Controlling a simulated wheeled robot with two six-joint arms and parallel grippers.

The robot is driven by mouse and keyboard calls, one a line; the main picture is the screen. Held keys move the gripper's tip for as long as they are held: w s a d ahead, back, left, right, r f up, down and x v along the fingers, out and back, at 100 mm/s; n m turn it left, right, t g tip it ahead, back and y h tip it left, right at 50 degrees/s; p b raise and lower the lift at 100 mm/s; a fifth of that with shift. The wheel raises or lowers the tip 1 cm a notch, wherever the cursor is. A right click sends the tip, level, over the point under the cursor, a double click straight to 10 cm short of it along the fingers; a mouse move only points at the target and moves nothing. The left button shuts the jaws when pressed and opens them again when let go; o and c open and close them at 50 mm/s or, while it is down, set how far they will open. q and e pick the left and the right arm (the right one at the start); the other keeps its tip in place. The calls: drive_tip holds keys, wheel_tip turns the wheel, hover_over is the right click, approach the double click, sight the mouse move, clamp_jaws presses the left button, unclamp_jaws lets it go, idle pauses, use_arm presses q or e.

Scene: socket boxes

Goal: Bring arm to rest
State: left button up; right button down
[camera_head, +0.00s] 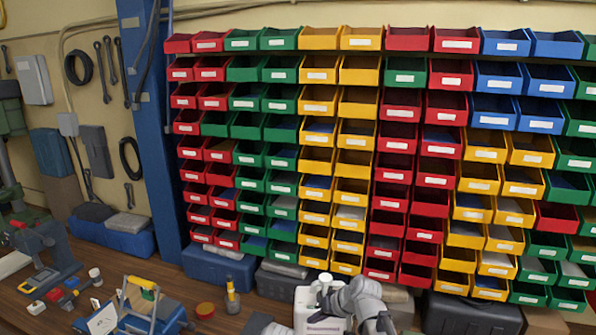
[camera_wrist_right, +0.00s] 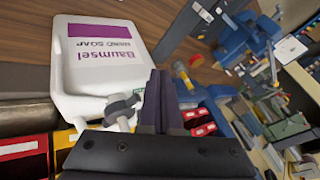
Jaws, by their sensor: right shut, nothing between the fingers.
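My right arm (camera_head: 362,300) comes in at the bottom middle of the head view, beside a white hand soap bottle (camera_head: 308,312). In the right wrist view my right gripper (camera_wrist_right: 159,78) is shut, its two dark fingers together with nothing between them. The soap bottle (camera_wrist_right: 92,78) shows large to the left of the fingers, with purple lettering upside down and a grey pump top (camera_wrist_right: 122,108). I cannot tell whether the gripper touches the bottle. My left gripper is not in view.
A wall rack of red, green, yellow and blue bins (camera_head: 318,133) fills the back. A blue post (camera_head: 150,130) stands to its left.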

drive_tip(key=s+f+n+g+h+b, duration=0.1)
drive_tip(key=s+f+g+h+b, duration=0.1)
drive_tip(key=s, duration=0.9)
drive_tip(key=s+d+f+n+g+h+b, duration=0.1)
drive_tip(key=s+f+h, duration=0.4)
drive_tip(key=s, duration=0.5)
wheel_tip(320, 180, down, 2)
drive_tip(key=shift+s+f+g+b, duration=0.25)
drive_tip(key=shift+s+g+b, duration=0.15)
drive_tip(key=shift+g+b, duration=0.55)
